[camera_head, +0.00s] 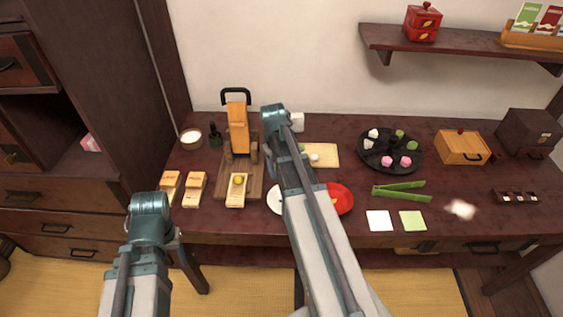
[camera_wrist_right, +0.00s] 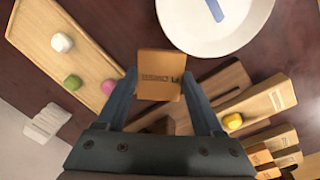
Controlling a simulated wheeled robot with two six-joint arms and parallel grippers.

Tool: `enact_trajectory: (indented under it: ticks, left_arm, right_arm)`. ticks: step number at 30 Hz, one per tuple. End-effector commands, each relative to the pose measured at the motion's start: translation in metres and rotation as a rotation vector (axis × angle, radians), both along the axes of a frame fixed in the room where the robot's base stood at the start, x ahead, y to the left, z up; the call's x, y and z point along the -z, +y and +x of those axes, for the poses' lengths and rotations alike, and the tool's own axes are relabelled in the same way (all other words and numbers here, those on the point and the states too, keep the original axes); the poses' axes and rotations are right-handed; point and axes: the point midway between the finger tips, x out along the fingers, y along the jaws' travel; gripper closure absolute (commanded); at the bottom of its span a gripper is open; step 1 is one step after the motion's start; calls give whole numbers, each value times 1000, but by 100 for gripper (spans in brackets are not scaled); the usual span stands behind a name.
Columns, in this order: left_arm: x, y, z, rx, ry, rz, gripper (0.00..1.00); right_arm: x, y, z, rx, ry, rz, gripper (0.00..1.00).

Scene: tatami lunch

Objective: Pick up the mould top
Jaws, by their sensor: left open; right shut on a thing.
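The mould top (camera_wrist_right: 160,75), an orange-brown wooden block with dark stamped marks, is between the fingers of my right gripper (camera_wrist_right: 163,88) in the right wrist view. The gripper is shut on it. In the head view my right arm hides the gripper and block. A pale wooden mould (camera_head: 236,198) with a yellow ball (camera_head: 239,180) stands at the press's front; it also shows in the right wrist view (camera_wrist_right: 268,101). My left gripper (camera_head: 174,240) is open, low at the table's front left edge, mostly hidden by its wrist.
A wooden press (camera_head: 238,130) with a black handle stands at the back left. Two pale moulds (camera_head: 195,190) (camera_head: 170,185) lie left of it. A white plate (camera_wrist_right: 215,25) and a board (camera_wrist_right: 45,30) with sweets are near my right gripper. Green tongs (camera_head: 402,191) lie right.

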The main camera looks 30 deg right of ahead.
Motion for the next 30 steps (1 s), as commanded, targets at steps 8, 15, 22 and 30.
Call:
enact_trajectory:
  ticks: [8,15,22,30]
  left_arm:
    - [-6,0,0,0,0,0,43]
    - [-9,0,0,0,0,0,43]
    - [-11,0,0,0,0,0,43]
    - [-12,0,0,0,0,0,43]
  right_arm:
    - [-6,49,-51,-3,0,-1,85]
    - [-9,81,-80,-2,0,-1,85]
    - [-11,97,-93,0,0,0,85]
    - [-12,100,-95,6,1,1,85]
